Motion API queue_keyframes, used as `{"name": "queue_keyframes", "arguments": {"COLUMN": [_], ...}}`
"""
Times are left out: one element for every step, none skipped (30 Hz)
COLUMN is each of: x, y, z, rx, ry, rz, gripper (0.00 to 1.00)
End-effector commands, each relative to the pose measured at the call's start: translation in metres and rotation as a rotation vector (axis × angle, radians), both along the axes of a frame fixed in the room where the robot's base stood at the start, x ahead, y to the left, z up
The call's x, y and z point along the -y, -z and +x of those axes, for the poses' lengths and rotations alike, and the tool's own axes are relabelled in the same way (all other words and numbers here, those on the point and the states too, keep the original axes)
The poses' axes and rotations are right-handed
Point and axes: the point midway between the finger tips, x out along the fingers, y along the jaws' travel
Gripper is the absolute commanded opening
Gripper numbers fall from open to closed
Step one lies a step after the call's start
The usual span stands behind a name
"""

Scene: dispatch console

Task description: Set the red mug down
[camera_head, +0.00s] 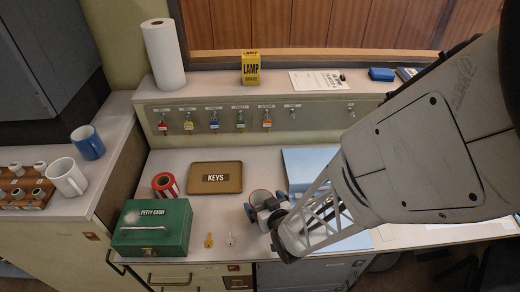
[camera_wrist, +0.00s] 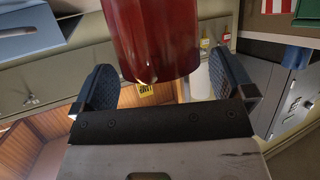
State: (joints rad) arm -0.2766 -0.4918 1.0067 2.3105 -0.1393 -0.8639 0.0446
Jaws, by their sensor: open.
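The red mug (camera_wrist: 153,40) shows in the wrist view as a dark red, round-sided body, cut off by the top edge. It lies between the two blue-padded fingers of my gripper (camera_wrist: 165,84), with a gap visible at the right finger. My gripper is open. In the head view, my gripper (camera_head: 264,205) is low over the counter (camera_head: 222,218), right of the keys tray.
Blue (camera_head: 88,142) and white (camera_head: 67,177) mugs stand at far left.

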Motion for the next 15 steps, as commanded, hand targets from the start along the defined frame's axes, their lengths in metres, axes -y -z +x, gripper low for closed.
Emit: {"name": "queue_keyframes", "arguments": {"x": [0.001, 0.002, 0.003, 0.004, 0.005, 0.007, 0.008, 0.009, 0.01, 0.012, 0.013, 0.015, 0.016, 0.017, 0.019], "y": [-0.001, -0.002, -0.004, -0.005, -0.006, -0.008, -0.009, -0.01, -0.012, -0.013, -0.015, -0.017, -0.018, -0.019, -0.021], "z": [-0.003, -0.005, -0.008, -0.01, -0.012, -0.016, -0.019, -0.021, -0.025, -0.029, -0.032, -0.035, -0.039, -0.042, -0.046], "rx": [0.0, 0.0, 0.001, 0.001, 0.001, 0.002, 0.002, 0.002, 0.002, 0.001, 0.002, 0.002, 0.001, 0.001, 0.002], "ry": [0.0, 0.0, 0.0, 0.0, 0.0, 0.0, 0.0, 0.0, 0.0, 0.0, 0.0, 0.0, 0.0, 0.001, 0.001], "rz": [0.0, 0.0, 0.0, 0.0, 0.0, 0.0, 0.0, 0.0, 0.0, 0.0, 0.0, 0.0, 0.0, 0.0, 0.0], "gripper": [1.0, 1.0, 1.0, 1.0, 1.0, 1.0, 1.0, 1.0, 1.0, 1.0, 1.0, 1.0, 1.0, 1.0, 1.0]}}
